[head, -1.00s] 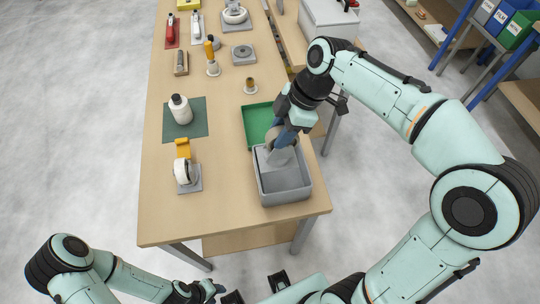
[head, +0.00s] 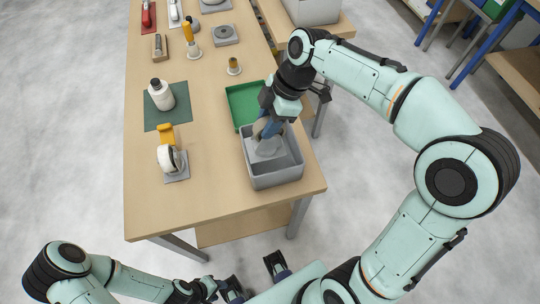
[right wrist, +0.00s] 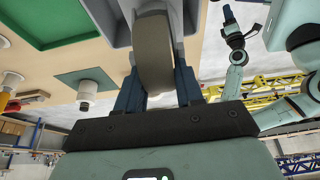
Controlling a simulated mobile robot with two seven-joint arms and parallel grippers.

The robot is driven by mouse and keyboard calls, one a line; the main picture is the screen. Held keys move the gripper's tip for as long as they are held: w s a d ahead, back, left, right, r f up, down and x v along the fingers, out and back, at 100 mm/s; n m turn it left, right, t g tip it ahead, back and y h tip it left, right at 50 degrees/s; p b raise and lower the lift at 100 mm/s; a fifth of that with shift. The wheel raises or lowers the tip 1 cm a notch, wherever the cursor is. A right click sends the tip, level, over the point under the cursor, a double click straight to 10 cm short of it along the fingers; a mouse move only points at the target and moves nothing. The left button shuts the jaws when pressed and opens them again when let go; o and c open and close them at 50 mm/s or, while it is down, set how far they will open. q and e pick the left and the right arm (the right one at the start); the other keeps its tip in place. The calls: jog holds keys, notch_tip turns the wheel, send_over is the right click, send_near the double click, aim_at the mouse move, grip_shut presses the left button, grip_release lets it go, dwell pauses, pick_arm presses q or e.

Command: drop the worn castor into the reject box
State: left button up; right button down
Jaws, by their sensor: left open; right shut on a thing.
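The worn castor (head: 268,147) is a grey piece in my right gripper (head: 266,129), low over or inside the grey reject box (head: 275,180). In the right wrist view the castor's grey-brown wheel (right wrist: 153,55) sits between the two dark fingers, which are shut on it. The grey box wall (right wrist: 105,22) shows close by there. I cannot tell whether the castor touches the box floor. My left gripper (head: 212,287) is open and empty at the bottom of the head view, away from the table; it is small and partly cut off.
A green tray (head: 245,103) stands just behind the grey box. On the table's left are a white bottle on a green mat (head: 180,119) and a white wheel-like thing with a yellow part (head: 168,157). The front left of the table (head: 190,208) is clear.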

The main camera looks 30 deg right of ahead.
jog(key=shift+r, duration=0.1)
jog(key=c, duration=0.6)
grip_release()
jog(key=shift+c, duration=0.2)
pick_arm(q)
jog(key=r+p, duration=0.1)
jog(key=w+r+p, duration=0.1)
jog(key=shift+w+r, duration=0.15)
jog(key=shift+r, duration=0.2)
pick_arm(e)
jog(key=v, duration=1.3)
jog(key=shift+d+r, duration=0.15)
jog(key=shift+s, duration=0.1)
